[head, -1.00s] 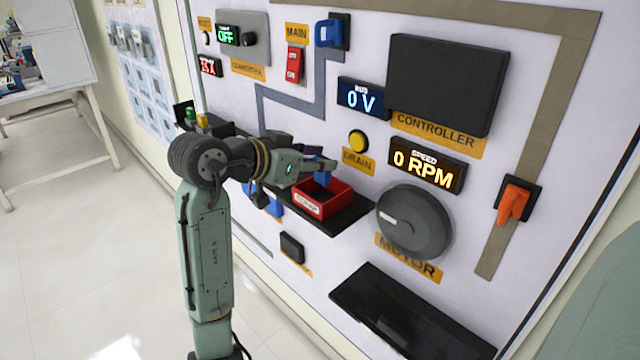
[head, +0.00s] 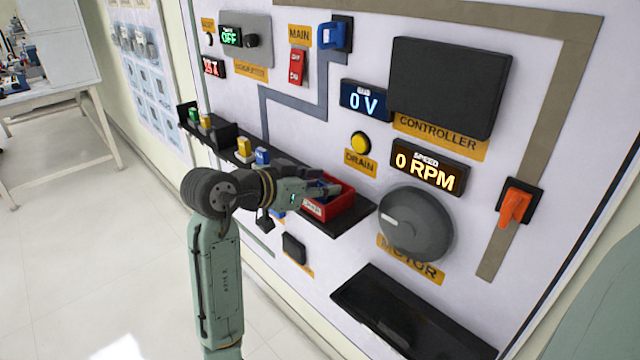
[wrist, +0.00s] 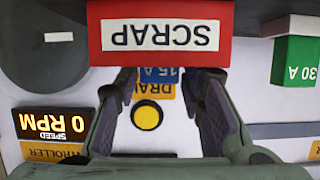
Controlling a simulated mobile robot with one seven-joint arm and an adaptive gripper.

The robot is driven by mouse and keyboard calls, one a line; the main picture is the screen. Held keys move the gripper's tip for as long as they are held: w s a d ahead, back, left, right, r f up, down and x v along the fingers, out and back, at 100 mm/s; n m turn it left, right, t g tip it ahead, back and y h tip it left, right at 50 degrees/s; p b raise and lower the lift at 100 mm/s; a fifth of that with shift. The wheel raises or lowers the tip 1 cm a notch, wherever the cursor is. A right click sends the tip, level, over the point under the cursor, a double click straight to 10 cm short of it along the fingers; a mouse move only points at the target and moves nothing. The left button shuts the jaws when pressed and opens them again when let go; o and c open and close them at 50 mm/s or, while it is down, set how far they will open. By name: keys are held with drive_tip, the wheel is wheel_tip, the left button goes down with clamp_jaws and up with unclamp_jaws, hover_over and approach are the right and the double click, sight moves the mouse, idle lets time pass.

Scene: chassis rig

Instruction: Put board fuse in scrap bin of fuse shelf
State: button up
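The red scrap bin (head: 340,205) stands on the right part of the dark fuse shelf (head: 352,222). Its SCRAP label shows upside down in the wrist view (wrist: 160,36). My gripper (head: 322,190) reaches over the bin, with its fingertips behind the front wall in the wrist view (wrist: 168,78). The fingers are closed against the two sides of a blue fuse marked 15 A (wrist: 168,76). The fuse's far end is hidden behind the bin's front wall, so I cannot tell whether it touches the bin floor.
Yellow (head: 243,147) and blue (head: 262,156) fuses stand on the shelf left of my gripper. The yellow drain button (head: 360,144) and grey motor disc (head: 415,224) are close by on the panel.

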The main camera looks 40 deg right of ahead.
drive_tip(key=shift+r, duration=0.15)
drive_tip(key=b+v, duration=0.2)
drive_tip(key=v, duration=1)
